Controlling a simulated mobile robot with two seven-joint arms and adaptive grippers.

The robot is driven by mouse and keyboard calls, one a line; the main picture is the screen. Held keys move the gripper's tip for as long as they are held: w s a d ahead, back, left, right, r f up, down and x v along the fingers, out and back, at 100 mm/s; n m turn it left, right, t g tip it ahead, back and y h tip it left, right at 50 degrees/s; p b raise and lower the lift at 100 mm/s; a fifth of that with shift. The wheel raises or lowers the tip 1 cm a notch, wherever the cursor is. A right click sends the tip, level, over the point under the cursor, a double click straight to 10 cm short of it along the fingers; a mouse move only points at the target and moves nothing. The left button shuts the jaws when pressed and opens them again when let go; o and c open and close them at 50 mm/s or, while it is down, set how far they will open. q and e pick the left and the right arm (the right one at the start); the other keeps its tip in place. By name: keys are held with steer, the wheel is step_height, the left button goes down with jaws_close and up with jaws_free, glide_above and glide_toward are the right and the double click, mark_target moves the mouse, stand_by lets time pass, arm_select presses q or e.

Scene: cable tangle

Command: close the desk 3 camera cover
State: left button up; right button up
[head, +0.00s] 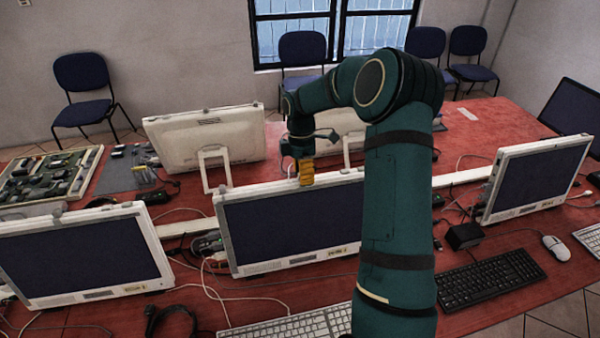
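The middle monitor (290,222) stands on the red table, its dark screen facing me. My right arm reaches over it from the front and hides its right part. My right gripper (306,180) points down at the monitor's top edge, with its orange fingertips at or just in front of the white frame. I cannot tell whether they touch it or how far apart they are. A camera cover is not clearly visible there; the fingers may hide it. My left gripper is not in view.
A left monitor (85,255) and a right monitor (540,180) flank the middle one. A white monitor back (205,138) stands behind. Keyboards (490,278), a mouse (556,248), a black box (464,236) and loose cables crowd the table. A tray of parts (50,178) lies back left.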

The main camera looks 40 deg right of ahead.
steer(key=shift+r, duration=0.15)
steer(key=v, duration=1.1)
steer(key=shift+r, duration=0.4)
steer(key=shift+d, duration=0.1)
